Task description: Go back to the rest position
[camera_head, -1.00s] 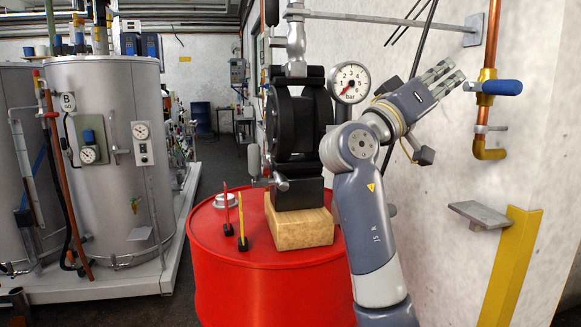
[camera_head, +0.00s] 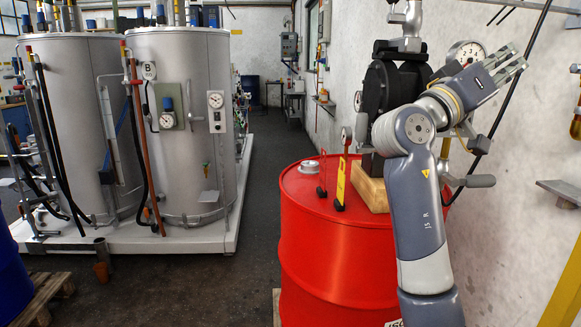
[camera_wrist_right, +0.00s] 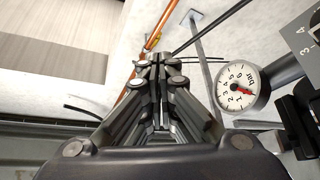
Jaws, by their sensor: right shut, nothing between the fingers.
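My right gripper (camera_head: 512,62) is raised at the upper right of the head view, in front of the pale wall and beside the black pump (camera_head: 392,95). In the right wrist view the gripper (camera_wrist_right: 158,62) has its fingers together with nothing between them. My right arm stands in front of the red drum (camera_head: 335,245) and hides part of the pump and gauge. A round pressure gauge (camera_head: 467,53) is just left of the gripper and also shows in the wrist view (camera_wrist_right: 243,87). My left gripper is in neither view.
Two silver tanks (camera_head: 185,120) stand on a white platform at the left. A wooden block (camera_head: 369,188) and upright red and yellow tools are on the drum. A grey wall bracket (camera_head: 562,192) and yellow post are at the right. The floor between tanks and drum is clear.

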